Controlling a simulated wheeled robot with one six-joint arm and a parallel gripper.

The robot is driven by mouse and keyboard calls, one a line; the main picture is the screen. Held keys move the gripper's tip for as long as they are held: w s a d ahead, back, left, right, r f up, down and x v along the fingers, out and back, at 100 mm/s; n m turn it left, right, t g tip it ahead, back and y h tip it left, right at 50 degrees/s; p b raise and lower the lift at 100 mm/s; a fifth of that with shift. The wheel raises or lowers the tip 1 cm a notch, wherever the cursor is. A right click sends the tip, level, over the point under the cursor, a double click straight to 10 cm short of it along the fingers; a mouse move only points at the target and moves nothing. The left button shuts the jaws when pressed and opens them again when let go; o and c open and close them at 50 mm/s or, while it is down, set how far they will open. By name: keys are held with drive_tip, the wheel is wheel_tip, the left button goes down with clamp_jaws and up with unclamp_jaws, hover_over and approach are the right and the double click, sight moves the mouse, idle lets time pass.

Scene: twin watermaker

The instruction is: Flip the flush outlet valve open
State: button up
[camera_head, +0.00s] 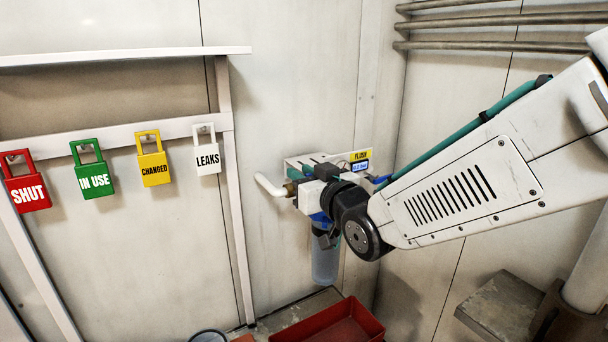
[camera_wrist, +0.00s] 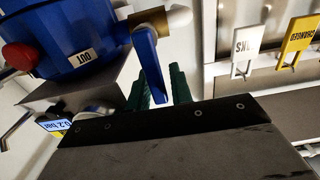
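The flush outlet valve has a blue lever (camera_wrist: 151,68) on a brass body (camera_wrist: 155,20), beside the "OUT" label of a blue filter housing (camera_wrist: 72,40) in the wrist view. The lever points down in that picture, across the line of the pipe. My gripper (camera_wrist: 160,92) has two green fingers, apart, with the lever's free end appearing between them; contact cannot be told. In the head view my gripper (camera_head: 310,168) is at the filter unit, partly hidden by my wrist. The clear filter bowl (camera_head: 325,258) hangs below.
A white pipe (camera_head: 270,185) leaves the unit to the left. A yellow FLUSH label and blue display (camera_head: 360,161) are behind it. Lock-shaped tags (camera_head: 154,160) hang on the left rail. A red tray (camera_head: 345,325) lies below. The wall between tags and unit is clear.

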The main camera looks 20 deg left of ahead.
clamp_jaws()
drive_tip(key=shift+s, duration=0.1)
drive_tip(key=n, duration=0.2)
drive_tip(key=s+a+f+n, duration=0.1)
drive_tip(key=n, duration=0.2)
drive_tip(key=s+a+n, duration=0.1)
drive_tip(key=n, duration=0.2)
drive_tip(key=shift+s+a+f, duration=0.15)
drive_tip(key=shift+s, duration=0.1)
drive_tip(key=n, duration=0.1)
drive_tip(key=f+n, duration=0.1)
drive_tip(key=n, duration=0.1)
drive_tip(key=s+n, duration=0.1)
drive_tip(key=shift+a+f+n, duration=0.35)
drive_tip(key=shift+a+n, duration=0.05)
drive_tip(key=shift+s+a+f+n, duration=0.1)
drive_tip(key=shift+f+n, duration=0.25)
drive_tip(key=shift+n, duration=0.5)
drive_tip(key=shift+f+n, duration=0.35)
drive_tip(key=shift+n, duration=0.55)
drive_tip(key=shift+s+a+f+n, duration=0.1)
drive_tip(key=shift+f+n, duration=0.25)
drive_tip(key=shift+n, duration=0.5)
